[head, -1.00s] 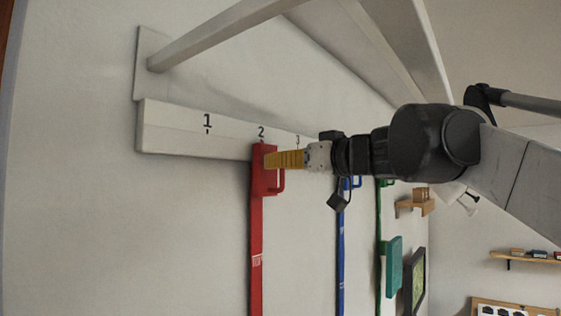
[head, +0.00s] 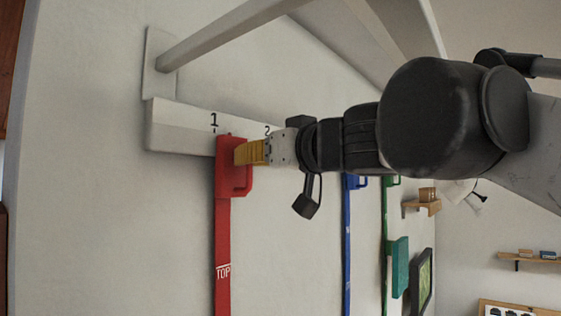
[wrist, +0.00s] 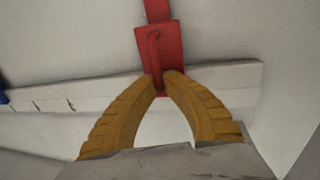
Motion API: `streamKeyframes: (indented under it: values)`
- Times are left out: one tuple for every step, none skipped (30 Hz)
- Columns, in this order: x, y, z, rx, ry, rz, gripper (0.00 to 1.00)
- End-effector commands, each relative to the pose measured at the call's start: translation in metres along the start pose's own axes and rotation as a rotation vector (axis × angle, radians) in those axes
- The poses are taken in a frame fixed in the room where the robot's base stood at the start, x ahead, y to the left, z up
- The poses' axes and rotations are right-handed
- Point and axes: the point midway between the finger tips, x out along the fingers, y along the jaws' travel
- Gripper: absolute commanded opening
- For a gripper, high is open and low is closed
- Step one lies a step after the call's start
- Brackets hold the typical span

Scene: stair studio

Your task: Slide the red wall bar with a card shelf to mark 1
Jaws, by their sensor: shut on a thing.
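The red wall bar (head: 222,245) hangs from a white rail (head: 180,128) on the wall, with a "TOP" label on its strip. Its red slider block and loop handle (head: 233,180) sit just right of the mark 1 (head: 213,120), the block's left edge about under the tick. My gripper (head: 242,153) has its yellow fingers shut on the block from the right. In the wrist view, the fingertips (wrist: 165,80) pinch the lower end of the red block (wrist: 160,50). No card shelf shows in either view.
The mark 2 (head: 267,130) is partly beside my wrist. A blue bar (head: 347,240) and a green bar (head: 384,250) hang farther right. A slanted white beam (head: 225,32) meets the wall above the rail. The rail is clear to the left of the red block.

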Motion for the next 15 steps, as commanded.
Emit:
streamKeyframes:
  values:
    - [-0.002,-0.015,-0.001,0.002,0.001,-0.008,0.0]
    - [-0.003,-0.02,-0.001,0.002,0.001,-0.007,0.0]
    - [-0.004,-0.026,-0.001,0.003,0.001,-0.007,0.0]
    - [-0.005,-0.029,-0.002,0.003,0.001,-0.006,0.0]
    - [-0.006,-0.031,-0.002,0.003,0.001,-0.004,0.0]
    - [-0.007,-0.034,-0.002,0.003,0.001,-0.004,0.0]
    - [-0.007,-0.035,-0.002,0.003,0.001,-0.003,0.0]
    - [-0.008,-0.036,-0.002,0.003,0.001,-0.003,0.0]
    - [-0.008,-0.036,-0.002,0.003,0.001,-0.002,0.0]
    - [-0.008,-0.036,-0.002,0.004,0.001,-0.001,0.0]
    - [-0.008,-0.036,-0.002,0.004,0.001,-0.001,0.0]
    - [-0.008,-0.035,-0.002,0.004,0.001,-0.001,0.0]
    - [-0.008,-0.035,-0.002,0.004,0.001,-0.001,0.0]
    - [-0.008,-0.035,-0.002,0.004,0.001,-0.001,0.0]
    - [-0.008,-0.035,-0.002,0.004,0.001,0.0,0.0]
